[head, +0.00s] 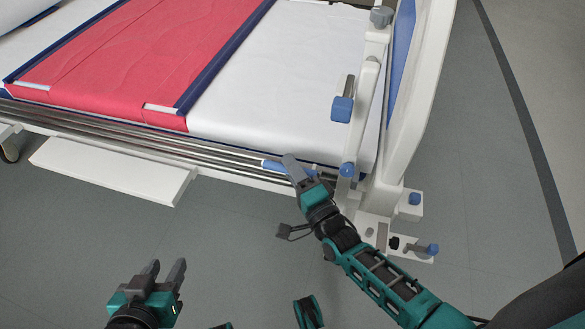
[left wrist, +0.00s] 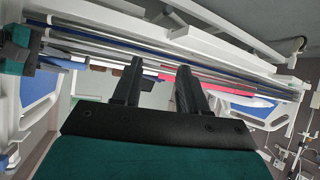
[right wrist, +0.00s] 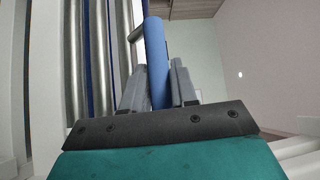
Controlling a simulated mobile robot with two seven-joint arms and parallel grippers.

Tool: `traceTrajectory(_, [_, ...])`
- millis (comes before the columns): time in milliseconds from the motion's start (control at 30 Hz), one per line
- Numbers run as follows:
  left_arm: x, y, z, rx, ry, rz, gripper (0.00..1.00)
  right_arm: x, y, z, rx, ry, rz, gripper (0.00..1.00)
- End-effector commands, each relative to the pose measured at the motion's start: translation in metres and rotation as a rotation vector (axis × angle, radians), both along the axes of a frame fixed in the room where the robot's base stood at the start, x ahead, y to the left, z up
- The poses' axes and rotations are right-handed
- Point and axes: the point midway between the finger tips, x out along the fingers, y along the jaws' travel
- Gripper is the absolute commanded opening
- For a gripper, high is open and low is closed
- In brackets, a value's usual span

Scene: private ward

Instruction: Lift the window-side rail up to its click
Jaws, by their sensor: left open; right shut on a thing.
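The rail (head: 130,137) is a set of long metal bars lying folded low along the near side of the bed. Its bars also show in the left wrist view (left wrist: 110,45) and upright in the right wrist view (right wrist: 99,60). A blue grip (right wrist: 157,50) is by the bars' foot end, and its end shows in the head view (head: 271,165). My right gripper (head: 297,170) is shut on this blue grip, with one finger on each side of it. My left gripper (head: 165,272) is open and empty, low above the floor and apart from the bed.
The white foot board (head: 418,95) stands right of the grip, with blue knobs (head: 347,170) close to my right gripper. A white panel (head: 115,168) juts out below the rail at left. A red cover (head: 140,55) lies on the mattress. The floor (head: 230,235) between my arms is clear.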

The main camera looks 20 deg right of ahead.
Motion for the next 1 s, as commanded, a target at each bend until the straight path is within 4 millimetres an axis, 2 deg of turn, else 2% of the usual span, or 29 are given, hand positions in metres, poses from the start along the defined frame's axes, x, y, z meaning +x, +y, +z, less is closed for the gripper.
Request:
traceTrajectory(33, [-0.003,0.005,0.009,0.012,0.006,0.004,0.43,0.002,0.001,0.027,0.0,-0.022,0.001,0.0])
traceTrajectory(133, [-0.009,0.01,0.021,0.024,0.027,0.005,0.43,0.002,0.001,0.051,0.002,-0.024,0.0,0.0])
traceTrajectory(433, [-0.006,0.008,0.086,0.018,0.01,0.004,0.43,0.003,0.0,0.116,0.002,-0.026,-0.001,0.0])
traceTrajectory(500, [-0.007,0.012,0.084,0.022,0.015,0.022,0.43,0.003,0.0,0.127,0.002,-0.026,-0.001,0.0])
traceTrajectory(700, [-0.013,0.023,0.088,0.043,0.017,0.037,0.43,0.003,0.0,0.151,0.002,-0.029,-0.001,0.0])
traceTrajectory(1000, [-0.015,0.028,0.09,0.052,0.014,0.044,0.43,0.003,0.0,0.16,0.004,-0.028,-0.002,0.0])
